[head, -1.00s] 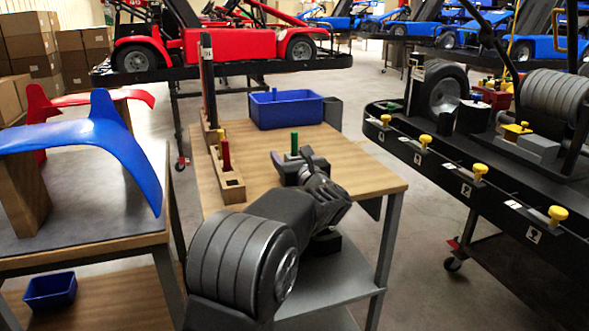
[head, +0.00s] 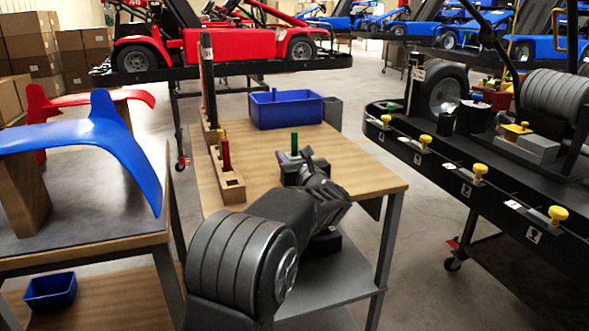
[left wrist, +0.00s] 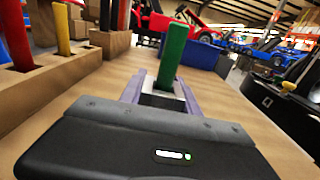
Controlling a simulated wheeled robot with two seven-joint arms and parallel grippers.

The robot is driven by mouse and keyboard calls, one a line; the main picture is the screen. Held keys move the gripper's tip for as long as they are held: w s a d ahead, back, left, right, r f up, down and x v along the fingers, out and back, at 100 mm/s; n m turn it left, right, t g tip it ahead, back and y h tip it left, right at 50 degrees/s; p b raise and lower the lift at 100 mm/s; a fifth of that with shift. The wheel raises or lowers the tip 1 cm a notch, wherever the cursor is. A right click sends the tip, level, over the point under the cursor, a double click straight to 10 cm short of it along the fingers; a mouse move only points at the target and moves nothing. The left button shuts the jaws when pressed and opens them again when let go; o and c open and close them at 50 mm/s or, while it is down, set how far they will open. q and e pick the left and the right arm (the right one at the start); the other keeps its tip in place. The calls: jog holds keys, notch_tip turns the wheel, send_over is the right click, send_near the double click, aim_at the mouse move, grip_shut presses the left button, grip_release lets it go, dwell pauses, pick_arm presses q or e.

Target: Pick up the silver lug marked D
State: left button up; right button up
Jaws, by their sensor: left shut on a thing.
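A silver block (left wrist: 160,96) with an upright green post (left wrist: 173,57) stands on the wooden table top in the left wrist view. The green post also shows in the head view (head: 294,143). My left gripper (left wrist: 160,92) has its two purple-grey fingers on either side of the silver block and is shut on it. In the head view my left gripper (head: 303,168) is over the table's right part, low at the top. No letter D can be read on the block; its lower part is hidden by my gripper. My right gripper is not in view.
A wooden holder (head: 229,186) with a red post stands left of my gripper. A blue bin (head: 286,110) stands at the table's back. A kart stand with yellow knobs (head: 480,170) is to the right, and a bench with a blue fender (head: 125,135) to the left.

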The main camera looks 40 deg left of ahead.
pick_arm(q)
grip_shut()
jog(key=shift+r, duration=0.1)
notch_tip(320, 180, up, 10)
jog(key=p, duration=0.2)
jog(key=shift+p, duration=0.3)
dwell(0.6)
